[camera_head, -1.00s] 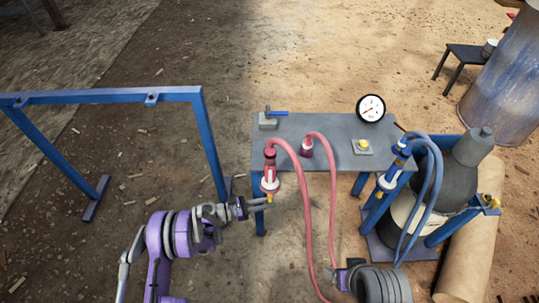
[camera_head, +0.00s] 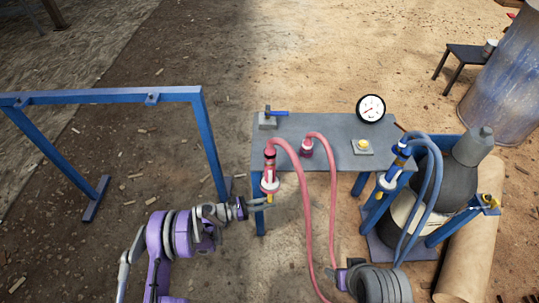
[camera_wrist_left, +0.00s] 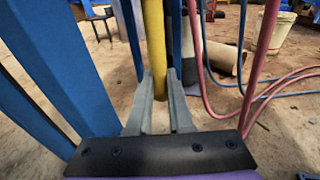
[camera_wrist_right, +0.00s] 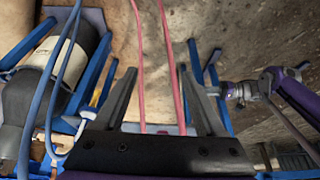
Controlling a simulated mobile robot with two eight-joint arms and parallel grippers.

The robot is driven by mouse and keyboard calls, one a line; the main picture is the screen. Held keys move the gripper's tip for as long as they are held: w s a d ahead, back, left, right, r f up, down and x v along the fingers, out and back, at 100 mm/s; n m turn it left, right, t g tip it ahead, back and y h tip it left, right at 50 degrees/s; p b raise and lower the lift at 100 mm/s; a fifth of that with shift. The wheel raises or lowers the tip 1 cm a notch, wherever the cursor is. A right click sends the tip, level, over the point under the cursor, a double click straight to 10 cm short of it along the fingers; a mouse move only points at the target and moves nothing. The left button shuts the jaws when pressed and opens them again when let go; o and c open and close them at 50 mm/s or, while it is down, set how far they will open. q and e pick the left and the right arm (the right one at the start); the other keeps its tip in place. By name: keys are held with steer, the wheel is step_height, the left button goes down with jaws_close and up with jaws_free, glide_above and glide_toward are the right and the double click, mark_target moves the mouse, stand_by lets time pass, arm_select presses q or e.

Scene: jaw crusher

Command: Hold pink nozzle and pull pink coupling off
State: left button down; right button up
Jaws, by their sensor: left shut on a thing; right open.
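The pink nozzle (camera_head: 270,184) hangs upright at the front left corner of the grey table, with a white flange and a yellow lower stem. The pink coupling (camera_head: 270,155) sits above it, with a pink hose curving from its top. My left gripper (camera_head: 268,203) is shut on the yellow stem (camera_wrist_left: 154,45), which stands between its fingers in the left wrist view. My right gripper (camera_head: 337,278) is low in front of the table, open and apart from the coupling. In the right wrist view, pink hoses (camera_wrist_right: 172,70) pass between its spread fingers (camera_wrist_right: 155,85) in the picture.
A blue frame (camera_head: 110,97) stands left.

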steer(key=w+a+r+g, duration=0.1)
steer(key=w+a+r, duration=0.2)
steer(key=w+r, duration=0.6)
step_height(320, 180, up, 7)
steer(key=g, duration=0.3)
glide_above(270, 147)
steer(key=d, duration=0.1)
steer(key=shift+s+d, duration=0.2)
steer(key=shift+s, duration=0.15)
steer(key=shift+w+a+f, duration=0.1)
steer(key=shift+w+a, duration=0.25)
steer(key=shift+a, duration=0.35)
steer(key=shift+f, duration=0.15)
steer(key=shift+f, duration=4.4)
jaws_close()
